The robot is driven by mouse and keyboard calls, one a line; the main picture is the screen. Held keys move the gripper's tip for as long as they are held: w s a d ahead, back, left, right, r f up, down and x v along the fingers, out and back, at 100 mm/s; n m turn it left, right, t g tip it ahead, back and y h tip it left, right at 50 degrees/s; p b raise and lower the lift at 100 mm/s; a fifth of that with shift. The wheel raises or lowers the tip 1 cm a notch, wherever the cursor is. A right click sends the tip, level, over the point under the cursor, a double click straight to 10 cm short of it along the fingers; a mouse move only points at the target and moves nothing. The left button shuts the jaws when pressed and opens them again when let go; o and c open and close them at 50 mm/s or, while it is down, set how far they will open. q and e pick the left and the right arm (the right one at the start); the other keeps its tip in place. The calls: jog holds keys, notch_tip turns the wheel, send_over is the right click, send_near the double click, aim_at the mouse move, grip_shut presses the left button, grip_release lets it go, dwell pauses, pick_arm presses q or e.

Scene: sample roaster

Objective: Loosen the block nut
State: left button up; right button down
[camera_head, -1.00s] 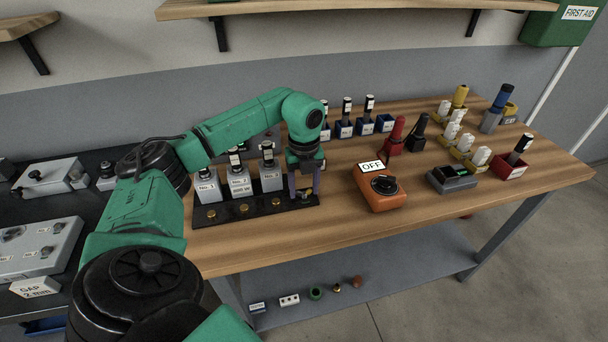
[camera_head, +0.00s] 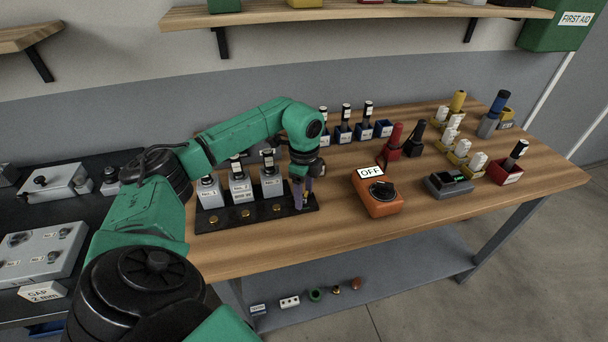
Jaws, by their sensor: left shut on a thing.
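A black block strip (camera_head: 230,222) lies along the front left of the wooden bench, with brass nuts in a row on it: a left nut (camera_head: 213,219), a middle nut (camera_head: 245,214) and another nut (camera_head: 277,208). My left gripper (camera_head: 303,203) points down at the strip's right end. Its purple-grey fingers are shut on a small nut there, which they mostly hide. Grey numbered blocks, such as No. 1 (camera_head: 209,193), stand behind the nuts. My right gripper is not in view.
An orange switch box (camera_head: 381,206) with an OFF sign (camera_head: 370,172) stands right of the strip. A grey device (camera_head: 448,185), blue holders (camera_head: 343,137) and a red holder (camera_head: 505,177) are farther off. The front bench edge is clear.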

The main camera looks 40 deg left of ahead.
aim_at(304, 195)
pick_arm(q)
jog(key=shift+w+r+n, duration=0.15)
jog(key=shift+r+n, duration=0.05)
jog(key=shift+n, duration=0.5)
jog(key=o, duration=1.4)
jog(key=shift+f, duration=0.1)
notch_tip(304, 195, up, 15)
jog(key=shift+f, duration=0.15)
